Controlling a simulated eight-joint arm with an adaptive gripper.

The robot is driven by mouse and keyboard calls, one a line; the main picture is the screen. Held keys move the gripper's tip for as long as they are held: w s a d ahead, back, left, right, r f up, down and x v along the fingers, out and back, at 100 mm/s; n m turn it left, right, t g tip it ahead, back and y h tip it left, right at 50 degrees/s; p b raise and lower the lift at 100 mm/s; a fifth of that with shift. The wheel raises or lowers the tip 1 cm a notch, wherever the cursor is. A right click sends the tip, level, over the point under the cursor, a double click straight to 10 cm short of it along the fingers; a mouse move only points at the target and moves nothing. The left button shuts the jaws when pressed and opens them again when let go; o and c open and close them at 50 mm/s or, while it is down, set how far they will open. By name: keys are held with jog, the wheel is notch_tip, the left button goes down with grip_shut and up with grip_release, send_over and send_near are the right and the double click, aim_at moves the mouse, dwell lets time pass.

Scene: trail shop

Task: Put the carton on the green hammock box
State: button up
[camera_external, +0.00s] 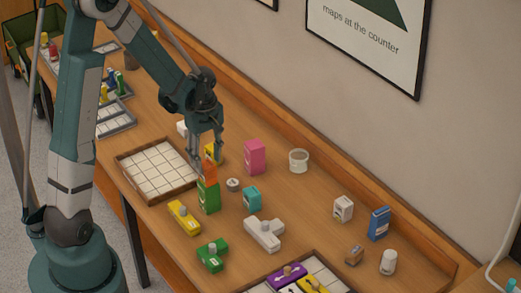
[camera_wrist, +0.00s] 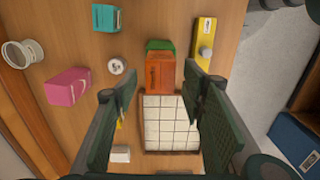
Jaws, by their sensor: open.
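An orange carton (camera_external: 209,172) sits upright on top of the green hammock box (camera_external: 208,197), near the middle of the table. In the wrist view the orange carton (camera_wrist: 160,73) covers most of the green box (camera_wrist: 160,45), which shows only along the far edge. My gripper (camera_external: 206,148) is open and empty, just above the carton. In the wrist view its fingers (camera_wrist: 158,92) are spread wide, with a gap between them and the carton on both sides.
A white-tiled tray (camera_external: 158,170) lies left of the green box. A pink box (camera_external: 255,157), a teal box (camera_external: 252,197), a small round tin (camera_external: 233,185) and a yellow block (camera_external: 184,217) stand around it. A yellow item (camera_external: 213,153) is behind my fingers.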

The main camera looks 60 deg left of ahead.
aim_at(208, 165)
jog(key=shift+r, duration=3.4)
jog(key=s+d+r+m+t, duration=0.2)
jog(key=d+r+m, duration=0.2)
jog(key=d+r, duration=0.2)
jog(key=s+d+r+m+t, duration=0.1)
jog(key=s+d+r+m, duration=0.25)
jog(key=d+r, duration=0.35)
jog(key=s+d+r+m+t, duration=0.4)
jog(key=s+d+r+m, duration=0.2)
jog(key=s+d+m, duration=0.3)
jog(key=shift+s+d+m, duration=0.35)
jog(key=shift+d+m, duration=0.4)
jog(key=shift+d, duration=0.3)
